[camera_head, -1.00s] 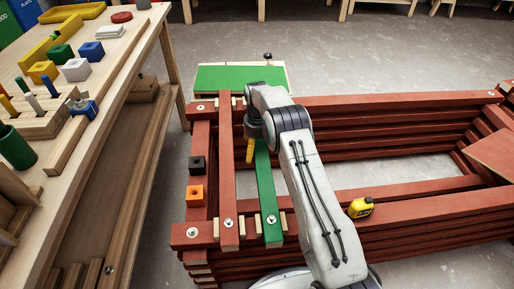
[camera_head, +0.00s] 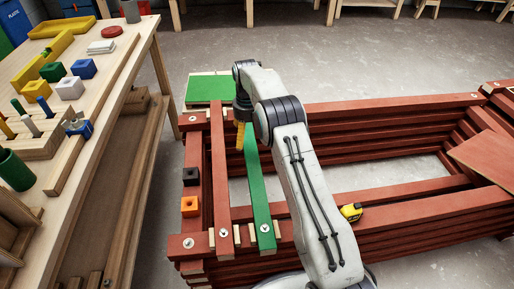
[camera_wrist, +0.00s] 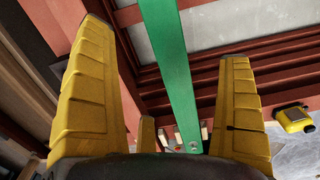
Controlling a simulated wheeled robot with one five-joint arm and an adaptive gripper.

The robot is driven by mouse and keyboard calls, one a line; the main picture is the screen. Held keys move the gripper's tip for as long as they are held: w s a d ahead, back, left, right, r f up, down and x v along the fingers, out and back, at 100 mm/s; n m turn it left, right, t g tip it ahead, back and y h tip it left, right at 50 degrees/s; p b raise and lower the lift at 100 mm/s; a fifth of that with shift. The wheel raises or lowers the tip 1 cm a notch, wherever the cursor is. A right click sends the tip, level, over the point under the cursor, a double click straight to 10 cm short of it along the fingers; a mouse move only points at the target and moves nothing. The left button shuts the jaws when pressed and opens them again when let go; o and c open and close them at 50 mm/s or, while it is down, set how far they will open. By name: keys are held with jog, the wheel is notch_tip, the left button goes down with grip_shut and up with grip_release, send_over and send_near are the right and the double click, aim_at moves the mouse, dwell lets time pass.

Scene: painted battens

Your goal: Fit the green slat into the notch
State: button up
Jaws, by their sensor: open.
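The green slat (camera_head: 258,190) lies across the red timber frame, beside a parallel red slat (camera_head: 220,180). Its near end, with a screw head, lies at the near rail between pale wooden blocks (camera_head: 237,234) that bound the notch. Its far end is hidden behind my gripper (camera_head: 241,136) in the head view. In the wrist view my gripper (camera_wrist: 167,45) is open, with its yellow fingers apart on either side of the green slat (camera_wrist: 170,60). I cannot tell whether the fingers touch it. How deep the slat sits at the far rail is hidden.
A black block (camera_head: 191,176) and an orange block (camera_head: 190,206) sit on the frame's left rail. A yellow tape measure (camera_head: 351,212) rests on the near rail. A green panel (camera_head: 208,88) lies behind the far rail. A cluttered workbench (camera_head: 100,110) stands left.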

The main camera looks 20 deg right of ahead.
jog(key=s+r+m+t, duration=0.1)
jog(key=s+r+m, duration=1.6)
jog(key=r, duration=0.1)
jog(key=s+f+m+t, duration=0.1)
jog(key=s+f+m, duration=0.1)
jog(key=s+m, duration=1.5)
jog(key=s, duration=0.6)
